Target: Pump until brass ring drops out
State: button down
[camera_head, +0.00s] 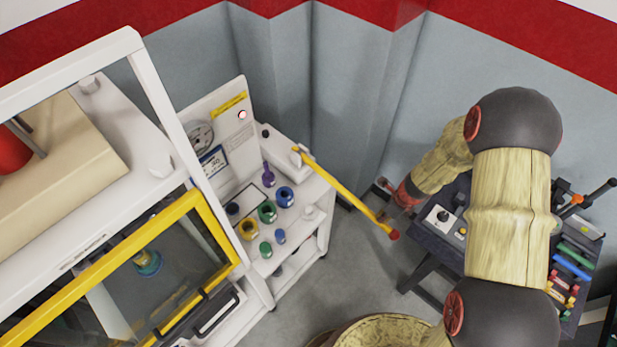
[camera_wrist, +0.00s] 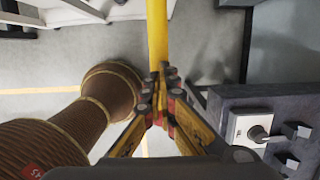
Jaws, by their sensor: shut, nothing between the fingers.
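A long yellow lever (camera_head: 345,191) with a red end reaches out from a white block on the white cart (camera_head: 318,188), sloping down to the right. My gripper (camera_head: 384,188) is near its outer end, by the dark bench. In the wrist view the yellow lever (camera_wrist: 157,35) runs up the picture from the fingertips (camera_wrist: 163,78). The fingers are shut with nothing between them; whether they touch the lever I cannot tell. Behind the yellow-framed window hangs a small teal part with a brass-coloured band (camera_head: 148,262); whether that band is the brass ring is unclear.
Several coloured fittings, one of them green (camera_head: 267,211), stand on the cart by an upright panel (camera_head: 232,130). The yellow window frame (camera_head: 215,230) is at left. A dark bench (camera_head: 420,240) with a switch box (camera_head: 440,218) stands at right. Floor shows between.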

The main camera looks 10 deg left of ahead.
dwell(0.3)
notch_tip(320, 180, up, 21)
jog(key=s+d+p, duration=0.2)
jog(key=p, duration=0.9)
jog(key=shift+d+p, duration=0.35)
jog(key=shift+d, duration=0.05)
jog(key=shift+a+f, duration=0.1)
